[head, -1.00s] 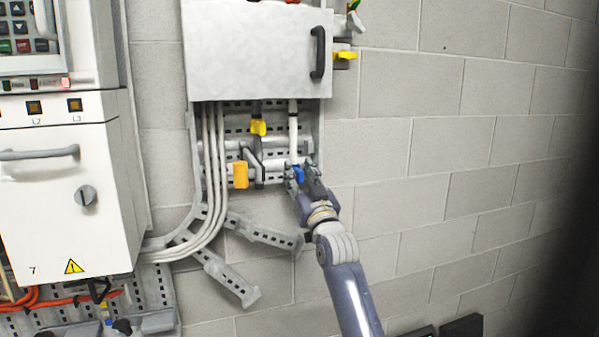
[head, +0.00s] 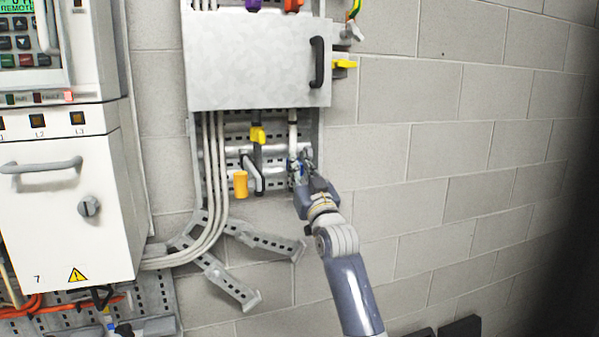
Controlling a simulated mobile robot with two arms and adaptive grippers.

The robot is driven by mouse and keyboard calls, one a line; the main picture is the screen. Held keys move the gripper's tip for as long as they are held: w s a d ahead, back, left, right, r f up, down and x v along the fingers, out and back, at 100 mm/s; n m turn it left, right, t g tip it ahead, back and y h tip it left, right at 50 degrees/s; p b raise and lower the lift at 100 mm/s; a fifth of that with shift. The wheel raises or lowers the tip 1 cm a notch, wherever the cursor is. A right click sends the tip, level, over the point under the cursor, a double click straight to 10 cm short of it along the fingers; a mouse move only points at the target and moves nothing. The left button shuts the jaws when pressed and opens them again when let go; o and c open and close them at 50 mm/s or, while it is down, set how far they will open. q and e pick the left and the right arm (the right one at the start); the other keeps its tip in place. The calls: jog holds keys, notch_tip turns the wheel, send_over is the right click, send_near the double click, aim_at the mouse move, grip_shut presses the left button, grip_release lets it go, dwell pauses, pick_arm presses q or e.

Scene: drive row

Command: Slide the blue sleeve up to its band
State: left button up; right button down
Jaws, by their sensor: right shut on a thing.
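The blue sleeve (head: 292,166) shows as a small patch of blue at the lower part of a white cable (head: 293,136) that hangs below the grey box. My right gripper (head: 300,167) is shut on the sleeve, coming from below right, and its fingers hide most of it. The white cable shows bare above the fingers. A thin dark mark (head: 293,122) crosses the cable just below the box; I cannot tell for sure whether it is the band. My left gripper is not in view.
The grey box (head: 255,60) with a black handle is directly above. A white cabinet (head: 60,200) stands at left. The block wall at right is clear.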

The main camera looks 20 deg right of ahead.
aim_at(294, 121)
notch_tip(294, 121, up, 8)
jog(key=p, duration=0.4)
jog(key=shift+r, duration=0.5)
jog(key=shift+s+d, duration=0.1)
jog(key=shift+r, duration=0.15)
jog(key=c, duration=1.9)
grip_release()
jog(key=o, duration=0.3)
jog(key=shift+w+f, duration=0.25)
jog(key=shift+w, duration=0.05)
jog(key=shift+s, duration=0.1)
jog(key=v, duration=1.2)
